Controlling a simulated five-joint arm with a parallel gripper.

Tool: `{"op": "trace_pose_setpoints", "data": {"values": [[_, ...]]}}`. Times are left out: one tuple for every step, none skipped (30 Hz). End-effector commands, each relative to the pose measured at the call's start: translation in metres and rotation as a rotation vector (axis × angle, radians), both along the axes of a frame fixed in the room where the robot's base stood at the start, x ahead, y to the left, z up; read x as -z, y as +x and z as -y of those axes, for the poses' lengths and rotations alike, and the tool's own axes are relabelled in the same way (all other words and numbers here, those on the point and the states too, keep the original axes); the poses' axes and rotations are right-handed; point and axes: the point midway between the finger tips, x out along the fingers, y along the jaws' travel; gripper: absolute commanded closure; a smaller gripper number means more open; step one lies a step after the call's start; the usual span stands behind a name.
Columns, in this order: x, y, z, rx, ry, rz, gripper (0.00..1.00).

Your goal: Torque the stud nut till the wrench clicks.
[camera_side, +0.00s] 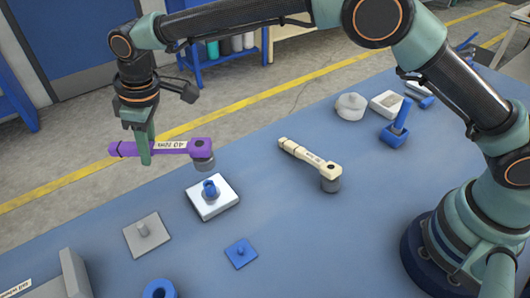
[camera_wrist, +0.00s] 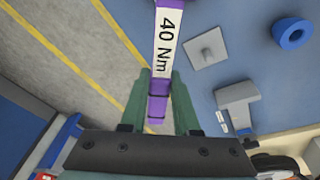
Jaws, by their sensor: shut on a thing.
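My gripper (camera_side: 146,158) is shut on the handle of a purple torque wrench (camera_side: 180,147) and holds it level above the table. Its label reads 40 Nm in the wrist view (camera_wrist: 165,45). The wrench's grey socket (camera_side: 204,163) hangs at its right end. A blue nut (camera_side: 210,187) stands on a white square block (camera_side: 213,206) on the table. The socket shows above the nut in the side view, apart from it. In the wrist view, my fingers (camera_wrist: 160,78) flank the handle; the wrench head and the nut are out of frame.
A cream wrench (camera_side: 310,158) lies to the right. A grey plate with a peg (camera_side: 147,237), a small blue plate (camera_side: 241,253), a blue ring (camera_side: 160,289) and a grey bracket (camera_side: 76,272) are near the front. A lidded round pot (camera_side: 350,106) stands at the back right.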

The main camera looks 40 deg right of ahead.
Motion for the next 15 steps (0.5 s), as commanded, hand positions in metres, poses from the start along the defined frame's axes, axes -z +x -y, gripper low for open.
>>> {"op": "trace_pose_setpoints", "data": {"values": [[-0.0001,-0.0005,-0.0019,-0.003,0.001,0.002,1.00],[-0.0001,-0.0005,-0.0021,-0.004,0.001,0.002,1.00],[-0.0001,-0.0005,-0.0021,-0.004,0.001,0.002,1.00],[-0.0002,-0.0005,-0.0021,-0.004,0.001,0.002,1.00],[-0.0002,-0.0004,-0.0019,-0.003,0.001,0.002,1.00],[-0.0003,-0.0003,-0.0018,-0.003,0.001,0.002,1.00],[-0.0003,-0.0004,-0.0017,-0.003,0.001,0.002,1.00],[-0.0003,-0.0003,-0.0017,-0.003,0.001,0.002,1.00],[-0.0003,-0.0003,-0.0014,-0.003,0.001,0.002,1.00],[-0.0002,-0.0004,-0.0011,-0.003,0.001,0.002,1.00],[0.0003,-0.0005,-0.0010,-0.003,0.001,0.002,1.00],[0.0018,-0.0005,-0.0010,-0.003,0.000,0.001,1.00],[0.0030,-0.0005,-0.0009,-0.002,0.000,0.001,1.00],[0.0048,-0.0005,-0.0009,-0.002,0.000,0.001,1.00],[0.0074,-0.0004,-0.0008,-0.002,0.000,0.001,1.00]]}}
